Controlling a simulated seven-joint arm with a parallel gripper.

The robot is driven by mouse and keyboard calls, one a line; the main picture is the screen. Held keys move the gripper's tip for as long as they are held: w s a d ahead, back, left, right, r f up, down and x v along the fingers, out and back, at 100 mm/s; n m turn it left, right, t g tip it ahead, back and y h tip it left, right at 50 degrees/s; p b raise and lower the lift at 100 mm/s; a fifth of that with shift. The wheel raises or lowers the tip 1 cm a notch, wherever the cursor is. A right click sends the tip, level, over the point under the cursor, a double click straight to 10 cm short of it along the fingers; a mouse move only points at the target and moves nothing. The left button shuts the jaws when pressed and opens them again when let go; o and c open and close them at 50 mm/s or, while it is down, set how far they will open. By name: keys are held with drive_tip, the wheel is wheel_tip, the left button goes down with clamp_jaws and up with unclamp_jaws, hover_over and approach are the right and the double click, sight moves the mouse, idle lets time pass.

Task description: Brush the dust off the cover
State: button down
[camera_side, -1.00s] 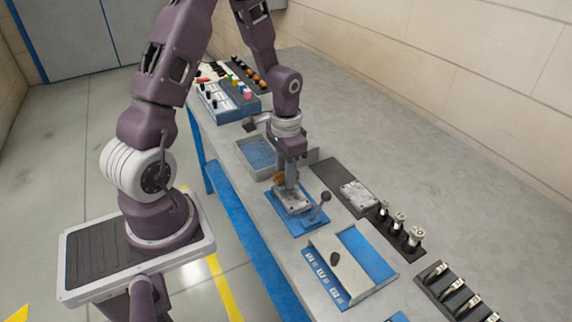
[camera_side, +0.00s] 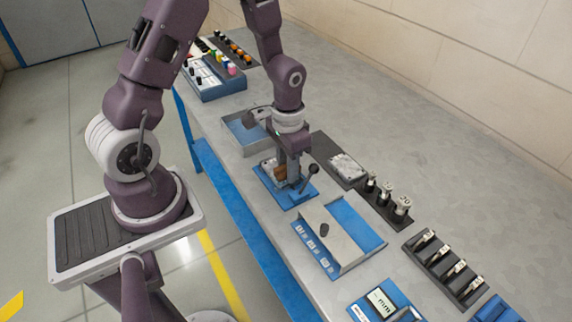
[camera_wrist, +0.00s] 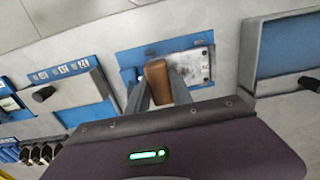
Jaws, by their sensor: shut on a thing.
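My gripper (camera_side: 291,178) is shut on a brown brush handle (camera_side: 280,173). In the wrist view my fingers (camera_wrist: 158,98) stand on either side of the brown handle (camera_wrist: 157,80). The bristles are hidden. The cover is a grey-white plate with dark specks (camera_wrist: 202,66), lying on a blue base (camera_wrist: 140,55). The brush is over or beside the plate's left part in the wrist view; I cannot tell whether it touches. In the side view my gripper hides most of the plate (camera_side: 266,165) on its blue base (camera_side: 297,201).
A black-knobbed lever (camera_side: 312,171) stands close to my gripper. A blue tray (camera_side: 238,135) lies behind, and a labelled blue box with a grey lid (camera_side: 318,237) in front. The bench's far side (camera_side: 440,165) is clear.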

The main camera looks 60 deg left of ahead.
sight(275, 161)
drive_tip(key=shift+a, duration=3.05)
drive_tip(key=shift+w+a, duration=0.15)
drive_tip(key=shift+d, duration=1.25)
drive_tip(key=shift+d+r, duration=0.1)
drive_tip(key=shift+d, duration=2.4)
drive_tip(key=shift+a, duration=3.85)
wheel_tip(275, 161, up, 8)
drive_tip(key=shift+d, duration=0.1)
